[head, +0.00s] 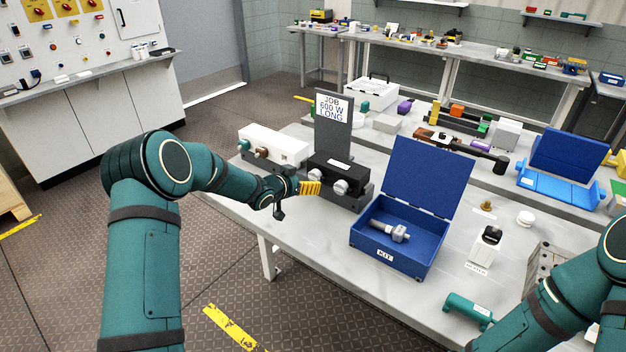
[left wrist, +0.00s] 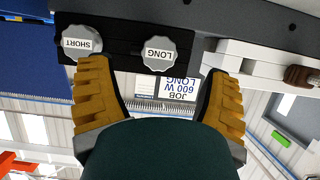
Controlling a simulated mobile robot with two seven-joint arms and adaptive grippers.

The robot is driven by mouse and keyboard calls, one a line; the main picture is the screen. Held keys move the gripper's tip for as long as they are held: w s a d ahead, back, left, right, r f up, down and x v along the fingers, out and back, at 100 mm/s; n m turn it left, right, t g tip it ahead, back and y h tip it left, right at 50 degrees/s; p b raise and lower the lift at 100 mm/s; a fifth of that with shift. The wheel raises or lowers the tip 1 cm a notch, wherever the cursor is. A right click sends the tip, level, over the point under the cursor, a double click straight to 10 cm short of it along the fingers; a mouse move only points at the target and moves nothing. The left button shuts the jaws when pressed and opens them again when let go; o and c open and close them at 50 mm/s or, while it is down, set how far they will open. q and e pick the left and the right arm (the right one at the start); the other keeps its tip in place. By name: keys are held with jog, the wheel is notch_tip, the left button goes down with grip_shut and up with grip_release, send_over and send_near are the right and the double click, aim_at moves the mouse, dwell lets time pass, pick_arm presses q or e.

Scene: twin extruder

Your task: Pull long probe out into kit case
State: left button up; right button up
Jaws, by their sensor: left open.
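A black block (head: 330,171) stands on the table below the job sign. Its front has two grey knobs, labelled SHORT (left wrist: 82,43) and LONG (left wrist: 159,53) in the left wrist view, where the labels appear upside down. My left gripper (head: 309,188) is open and empty in front of the block. In the left wrist view its yellow fingers (left wrist: 160,80) are spread wide, with the LONG knob between their tips and apparently untouched. The probe shaft is hidden in the block. The blue kit case (head: 365,245) stands open to the right, with a grey metal piece (head: 391,230) inside.
The job sign (head: 332,107) reads 600 W LONG. A white block (head: 275,144) with brown and green knobs stands left of the black one. A small labelled heater (head: 487,243) and a teal cylinder (head: 468,309) lie right of the case. My right arm crosses the lower right.

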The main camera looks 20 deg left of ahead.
aim_at(313, 178)
pick_arm(q)
jog(key=shift+x, duration=2.95)
